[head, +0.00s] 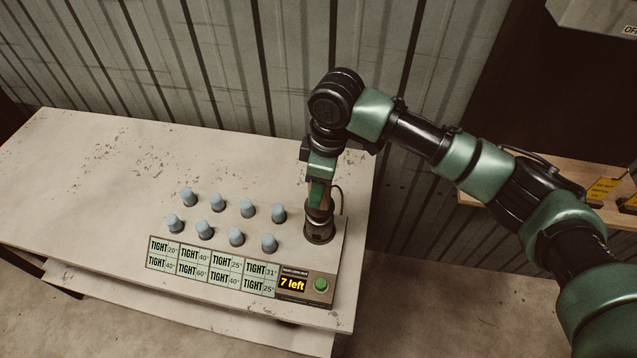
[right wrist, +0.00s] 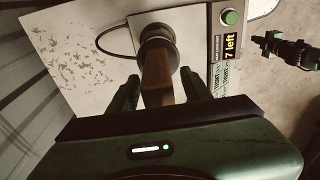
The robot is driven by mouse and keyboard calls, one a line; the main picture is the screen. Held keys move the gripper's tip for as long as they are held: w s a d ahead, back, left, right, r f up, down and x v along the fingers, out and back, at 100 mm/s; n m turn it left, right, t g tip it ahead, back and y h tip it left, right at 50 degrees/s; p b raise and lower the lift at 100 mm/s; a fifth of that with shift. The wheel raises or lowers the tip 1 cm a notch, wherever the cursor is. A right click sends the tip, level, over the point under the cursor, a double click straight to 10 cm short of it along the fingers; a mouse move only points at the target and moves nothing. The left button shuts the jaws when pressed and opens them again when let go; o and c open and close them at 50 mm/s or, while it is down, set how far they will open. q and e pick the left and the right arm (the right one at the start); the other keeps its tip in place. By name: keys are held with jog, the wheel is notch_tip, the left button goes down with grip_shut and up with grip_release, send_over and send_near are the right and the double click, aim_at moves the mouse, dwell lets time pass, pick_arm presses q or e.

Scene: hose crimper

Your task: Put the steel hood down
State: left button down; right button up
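The steel hood seems to be the dark metal cylinder (head: 319,232) with a brown upright handle, standing on the panel at the right end of the bench. In the right wrist view the brown handle (right wrist: 157,82) rises from the round metal body (right wrist: 158,43). My right gripper (head: 319,182) is above it, pointing down. In the right wrist view its fingers (right wrist: 159,76) stand either side of the handle, with narrow gaps showing, so it looks open around it. A dark arm end (right wrist: 285,50), apparently my left gripper, shows small at the right edge there; its fingers are unclear.
Several blue-grey capped posts (head: 237,237) stand in two rows left of the cylinder. In front is a label board (head: 210,268) marked TIGHT, with a display (head: 292,283) reading "7 left" and a green button (head: 321,284). The bench's left part (head: 90,170) is clear.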

jog(key=r+b, duration=0.1)
jog(key=r, duration=0.2)
jog(key=r+b, duration=0.1)
jog(key=r, duration=0.3)
jog(key=d+r+b, duration=0.1)
jog(key=r, duration=0.2)
jog(key=shift+r, duration=0.4)
jog(key=shift+s+d+r, duration=0.1)
jog(key=shift+d+r, duration=0.05)
jog(key=shift+r, duration=0.55)
